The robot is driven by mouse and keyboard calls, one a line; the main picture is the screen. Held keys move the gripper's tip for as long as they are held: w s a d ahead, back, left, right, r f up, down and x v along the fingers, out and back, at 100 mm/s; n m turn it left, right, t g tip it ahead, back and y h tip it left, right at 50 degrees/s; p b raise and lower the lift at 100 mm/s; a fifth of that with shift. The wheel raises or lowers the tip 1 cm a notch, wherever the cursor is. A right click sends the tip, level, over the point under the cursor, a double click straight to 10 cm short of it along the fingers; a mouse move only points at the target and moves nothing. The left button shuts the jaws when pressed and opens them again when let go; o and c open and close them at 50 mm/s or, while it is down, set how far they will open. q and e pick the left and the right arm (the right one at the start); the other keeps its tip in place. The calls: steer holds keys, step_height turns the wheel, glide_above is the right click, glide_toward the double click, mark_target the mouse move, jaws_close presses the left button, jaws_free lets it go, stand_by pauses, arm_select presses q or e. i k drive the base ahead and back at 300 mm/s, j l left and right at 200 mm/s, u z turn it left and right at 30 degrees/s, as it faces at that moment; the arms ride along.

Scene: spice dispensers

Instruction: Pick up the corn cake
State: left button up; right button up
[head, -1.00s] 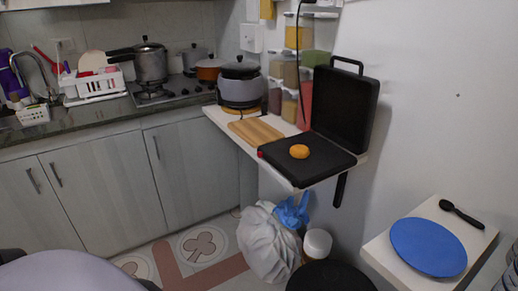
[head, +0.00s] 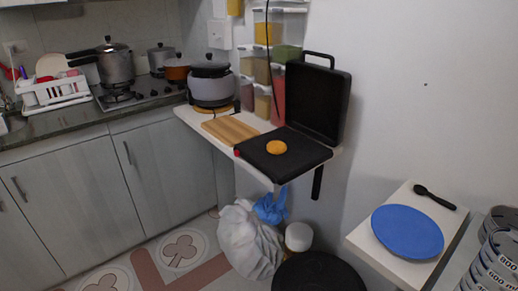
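The corn cake (head: 277,147) is a small round orange patty. It lies flat on the black lower plate of an open grill (head: 250,155), whose lid (head: 318,102) stands raised behind it. The grill rests on a narrow white wall shelf (head: 190,119). Nothing covers the corn cake. Neither of my grippers shows in the head view.
A wooden board (head: 230,129) lies left of the grill, with a grey pot (head: 211,88) behind it. Spice containers (head: 288,55) hang on the wall behind. A blue plate (head: 407,231) and black spoon (head: 434,198) sit on a lower right shelf. A white bag (head: 245,241) stands below.

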mark_target(274, 147)
steer(key=i+j, duration=0.15)
steer(key=j, duration=0.2)
steer(key=i+j, duration=0.15)
steer(key=j, duration=0.2)
steer(key=i+j+z, duration=0.1)
steer(key=j, duration=0.25)
steer(key=i+j, duration=0.15)
steer(key=j, duration=0.25)
steer(key=i+j, duration=0.1)
steer(key=j, duration=0.25)
steer(key=i+z, duration=0.05)
